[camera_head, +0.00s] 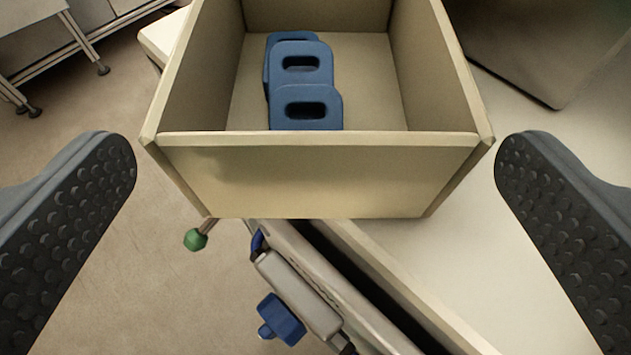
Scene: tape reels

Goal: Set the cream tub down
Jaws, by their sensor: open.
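The cream tub (318,178) is an open-topped box with straight walls, in the upper middle of the view. It appears to rest on a pale surface, with its near side at the surface's edge. Several blue blocks with dark slots (307,95) stand in it, one behind another. My gripper (316,165) is open wide. One dark studded finger is left of the tub and the other is right of it, both apart from its walls. Nothing is between the fingers except the view of the tub's near wall.
The pale surface (540,215) has free room right of the tub. A grey block-like object (540,45) stands at the upper right. Below the tub are a metal rail, a blue knob (281,320) and a green knob (195,240). Furniture legs (102,69) stand on the floor at the upper left.

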